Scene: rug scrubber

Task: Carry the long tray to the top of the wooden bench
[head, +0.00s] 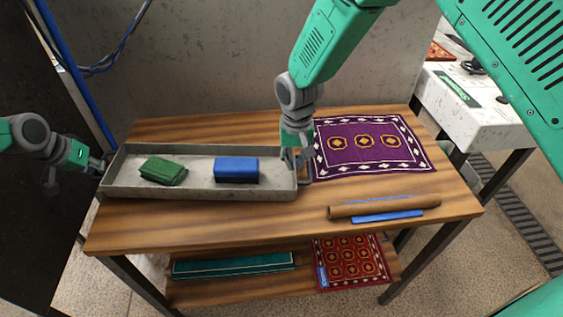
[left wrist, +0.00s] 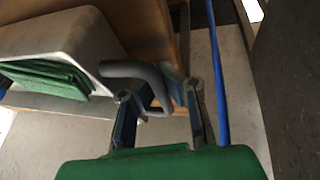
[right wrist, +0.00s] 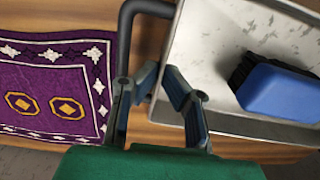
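The long grey tray (head: 200,194) is over the left part of the wooden bench's (head: 150,228) top, its left end slightly past the bench's left edge. I cannot tell whether it touches the wood. My right gripper (head: 295,158) is at the right handle (right wrist: 124,45).
A purple rug (head: 365,145) lies right of the tray. A brown roll (head: 383,205) and a blue strip (head: 388,216) lie at the front right. The lower shelf holds a teal item (head: 233,264) and a red rug (head: 350,262). A white table (head: 470,105) stands at right, a wall behind.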

